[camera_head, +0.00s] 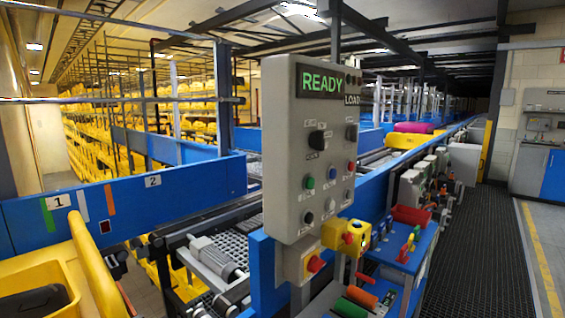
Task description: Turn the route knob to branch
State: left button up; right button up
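A grey control box (283,155) stands upright in the middle of the head view, with a lit green READY display (321,82) at its top. A dark knob (318,140) sits on its front below the display. A second dark knob (352,132) sits to its right. Small labels lie near the knobs, but I cannot read them, so I cannot tell which is the route knob or where it points. Neither of my grippers is in view.
A yellow box with a red knob (347,237) is mounted below the panel. A yellow tray (90,262) is at the left. The dark floor walkway (480,260) is clear.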

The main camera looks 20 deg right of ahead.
aim_at(317, 139)
jog(key=l+z, duration=0.1)
jog(key=l, duration=1.05)
jog(key=i+l, duration=0.1)
jog(key=l, duration=1.05)
jog(key=k+z, duration=0.05)
